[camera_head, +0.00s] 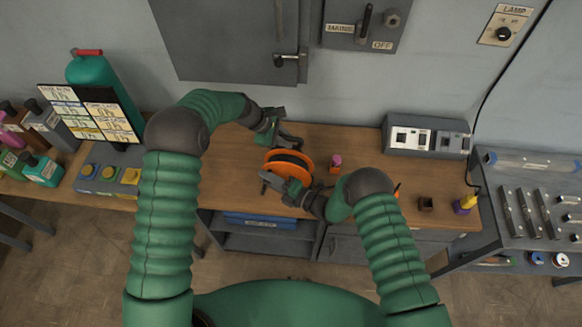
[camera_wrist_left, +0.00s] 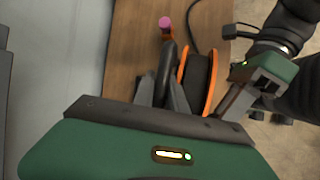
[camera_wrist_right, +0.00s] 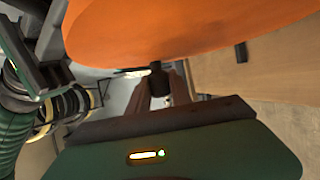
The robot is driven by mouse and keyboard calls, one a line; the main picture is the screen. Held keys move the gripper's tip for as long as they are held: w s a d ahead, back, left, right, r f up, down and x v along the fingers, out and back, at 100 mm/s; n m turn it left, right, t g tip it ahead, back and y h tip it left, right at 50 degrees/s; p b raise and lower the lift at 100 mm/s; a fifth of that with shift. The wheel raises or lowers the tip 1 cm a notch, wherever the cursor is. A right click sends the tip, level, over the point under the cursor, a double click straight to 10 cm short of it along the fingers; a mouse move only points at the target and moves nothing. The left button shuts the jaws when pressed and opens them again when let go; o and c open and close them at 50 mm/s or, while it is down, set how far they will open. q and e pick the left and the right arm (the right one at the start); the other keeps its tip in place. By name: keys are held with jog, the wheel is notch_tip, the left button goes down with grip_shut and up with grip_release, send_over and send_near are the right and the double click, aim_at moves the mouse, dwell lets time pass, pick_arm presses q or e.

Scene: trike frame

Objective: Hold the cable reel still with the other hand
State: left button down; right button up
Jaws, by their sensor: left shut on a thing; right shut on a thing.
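The cable reel (camera_head: 304,161), with orange side discs and a black middle, stands on the wooden workbench. It also shows in the left wrist view (camera_wrist_left: 209,85), and its orange disc fills the top of the right wrist view (camera_wrist_right: 190,25). My left gripper (camera_head: 287,141) is at the reel's far side. Its fingers (camera_wrist_left: 164,92) are shut on a dark curved bar beside the orange disc. My right gripper (camera_head: 283,183) is at the near side. Its fingers (camera_wrist_right: 160,98) are shut on a small dark knob (camera_wrist_right: 157,80) just below the disc. The fingertips are partly hidden in the head view.
A pink-topped small object (camera_head: 335,162) stands right of the reel. A grey socket box (camera_head: 427,136) is at the back right, a small dark box (camera_head: 426,204) and a yellow-topped item (camera_head: 467,203) near the right end. Bare bench lies left of the reel.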

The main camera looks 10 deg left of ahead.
aim_at(282, 176)
jog(key=shift+d+r, duration=0.25)
jog(key=shift+r, duration=0.05)
jog(key=shift+d+r, duration=0.85)
jog(key=shift+d, duration=0.1)
jog(key=shift+d+r, duration=0.1)
jog(key=shift+d, duration=0.1)
jog(key=shift+s+d+r, duration=0.1)
jog(key=shift+d+r, duration=0.1)
jog(key=shift+d, duration=0.25)
jog(key=shift+d+r, duration=0.15)
jog(key=shift+d, duration=0.3)
jog(key=shift+d, duration=0.1)
jog(key=shift+s+d+f, duration=0.1)
jog(key=shift+d+f, duration=0.05)
jog(key=shift+d, duration=1.05)
